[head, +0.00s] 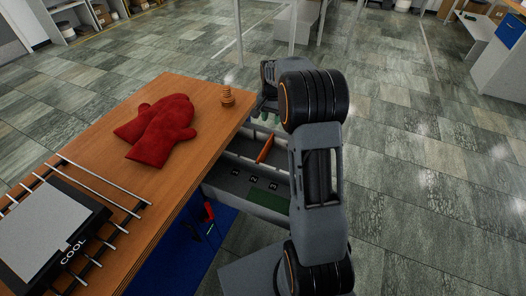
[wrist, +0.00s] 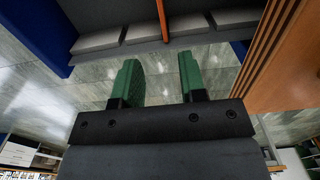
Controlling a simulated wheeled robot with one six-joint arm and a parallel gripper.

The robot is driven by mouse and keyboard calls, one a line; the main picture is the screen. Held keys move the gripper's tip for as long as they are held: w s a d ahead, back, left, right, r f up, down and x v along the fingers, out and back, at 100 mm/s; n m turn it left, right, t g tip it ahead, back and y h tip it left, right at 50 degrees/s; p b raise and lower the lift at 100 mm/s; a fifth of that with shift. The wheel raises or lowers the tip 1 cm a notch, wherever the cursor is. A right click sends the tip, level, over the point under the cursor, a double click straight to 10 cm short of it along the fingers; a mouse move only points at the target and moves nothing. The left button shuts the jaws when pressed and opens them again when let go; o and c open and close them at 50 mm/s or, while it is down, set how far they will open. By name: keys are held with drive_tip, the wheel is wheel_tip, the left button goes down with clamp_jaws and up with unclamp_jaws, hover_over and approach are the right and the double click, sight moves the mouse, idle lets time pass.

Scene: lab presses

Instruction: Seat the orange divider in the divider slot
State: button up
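The orange divider (head: 264,149) is a thin strip inside the open grey drawer (head: 228,178) under the wooden worktop. It shows edge-on in the wrist view (wrist: 162,20), at the top, just beyond my fingertips. My gripper (wrist: 161,72) has two green fingers spread apart with nothing between them. In the head view my gripper (head: 268,117) is partly hidden by my arm, near the far end of the drawer. The divider slot cannot be made out, nor whether the divider sits in it.
Red mitts (head: 163,130) and a small ringed wooden piece (head: 227,96) lie on the worktop (head: 185,185). A rack with a COOL board (head: 45,232) is at the left. Labels 1, 2, 3 mark the drawer. Below is a blue panel (head: 172,258). Floor is open at right.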

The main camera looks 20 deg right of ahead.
sight(270, 138)
drive_tip(key=f+b, duration=0.1)
drive_tip(key=f, duration=1.3)
drive_tip(key=shift+w+b, duration=0.2)
drive_tip(key=shift+b, duration=0.15)
clamp_jaws()
